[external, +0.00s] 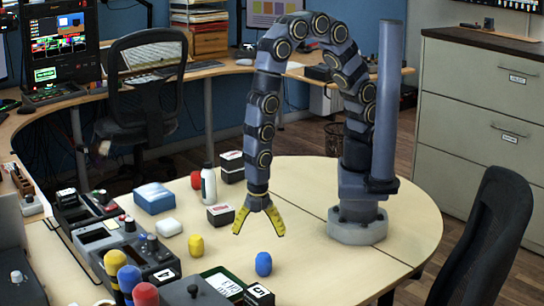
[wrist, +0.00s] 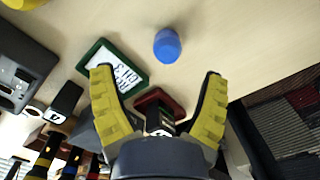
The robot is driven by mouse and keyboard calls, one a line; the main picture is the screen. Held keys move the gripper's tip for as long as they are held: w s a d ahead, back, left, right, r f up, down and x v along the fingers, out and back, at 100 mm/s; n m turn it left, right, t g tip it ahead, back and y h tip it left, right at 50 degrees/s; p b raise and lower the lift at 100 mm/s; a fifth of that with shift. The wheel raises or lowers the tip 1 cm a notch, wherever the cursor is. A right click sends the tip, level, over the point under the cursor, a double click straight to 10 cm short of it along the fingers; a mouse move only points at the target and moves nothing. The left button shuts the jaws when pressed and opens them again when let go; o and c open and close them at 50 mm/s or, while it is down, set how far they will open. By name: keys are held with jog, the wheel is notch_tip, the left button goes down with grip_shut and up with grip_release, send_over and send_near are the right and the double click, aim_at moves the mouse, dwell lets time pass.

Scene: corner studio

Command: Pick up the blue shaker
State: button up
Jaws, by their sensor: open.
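The blue shaker (external: 263,264) is a small rounded blue piece standing on the table, right of a framed card. It also shows in the wrist view (wrist: 167,45), at the upper middle, beyond the fingertips. My gripper (external: 259,222) has yellow fingers spread wide and empty, above the table and behind the blue shaker in the external view. In the wrist view my gripper (wrist: 157,75) has a finger on either side, with the blue shaker apart from both.
A green-framed card (external: 222,284) lies left of the shaker, near a black numbered block (external: 258,294). A yellow shaker (external: 196,245) and a red shaker (external: 196,180) stand farther left. Black consoles (external: 143,262) line the left side. The table's right side (external: 360,265) is clear.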

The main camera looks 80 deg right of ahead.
aim_at(264, 267)
jog(key=shift+s+a+f+n, duration=0.3)
jog(key=shift+a+f+n, duration=0.25)
jog(key=shift+f, duration=0.3)
notch_tip(264, 267, down, 2)
jog(key=shift+f, duration=0.15)
jog(key=f, duration=0.4)
jog(key=shift+s+d+f, duration=0.15)
jog(key=shift+s+d, duration=0.15)
jog(key=shift+a+f, duration=0.1)
jog(key=shift+f, duration=0.4)
jog(key=c, duration=1.2)
